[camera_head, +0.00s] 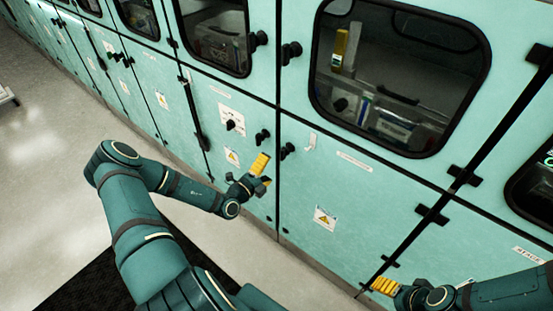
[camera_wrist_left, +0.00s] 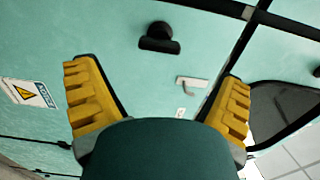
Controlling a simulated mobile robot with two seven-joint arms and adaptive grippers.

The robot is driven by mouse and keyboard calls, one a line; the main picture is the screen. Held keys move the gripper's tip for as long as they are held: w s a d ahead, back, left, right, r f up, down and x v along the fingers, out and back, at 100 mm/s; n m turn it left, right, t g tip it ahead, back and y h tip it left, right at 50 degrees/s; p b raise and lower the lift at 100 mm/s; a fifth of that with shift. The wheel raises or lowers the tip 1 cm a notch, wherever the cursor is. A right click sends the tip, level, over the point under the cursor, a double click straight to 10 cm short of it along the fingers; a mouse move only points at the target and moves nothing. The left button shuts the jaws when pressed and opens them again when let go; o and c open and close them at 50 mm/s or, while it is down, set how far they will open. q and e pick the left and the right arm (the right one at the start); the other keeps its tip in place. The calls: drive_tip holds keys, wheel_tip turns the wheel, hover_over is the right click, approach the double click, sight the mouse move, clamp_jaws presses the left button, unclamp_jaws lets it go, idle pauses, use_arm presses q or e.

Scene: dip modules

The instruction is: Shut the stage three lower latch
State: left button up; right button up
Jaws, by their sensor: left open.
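Two black lower latches sit on either side of the vertical door seam: one on the left door (camera_head: 262,137) and one on the right door (camera_head: 288,151). In the left wrist view one black latch (camera_wrist_left: 159,38) shows ahead of the fingertips, apart from them; the white hook-shaped mark near it matches the right door. I cannot read which latch is stage three, nor tell whether it is shut. My left gripper (camera_head: 262,170) is open and empty, just below the latches; its yellow fingers show wide apart in the wrist view (camera_wrist_left: 158,75). My right gripper (camera_head: 384,286) is low at the right, its opening unclear.
Teal cabinet doors (camera_head: 375,210) form a wall with black hinges. Upper window latches (camera_head: 290,52) stick out above. A window (camera_head: 400,75) shows boxes inside. A warning label (camera_head: 324,217) is on the right lower door. Pale floor (camera_head: 50,180) is open at the left.

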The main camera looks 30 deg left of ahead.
use_arm(q)
drive_tip(key=s, duration=0.3)
drive_tip(key=shift+s+a, duration=0.15)
drive_tip(key=shift+s, duration=0.15)
idle(0.3)
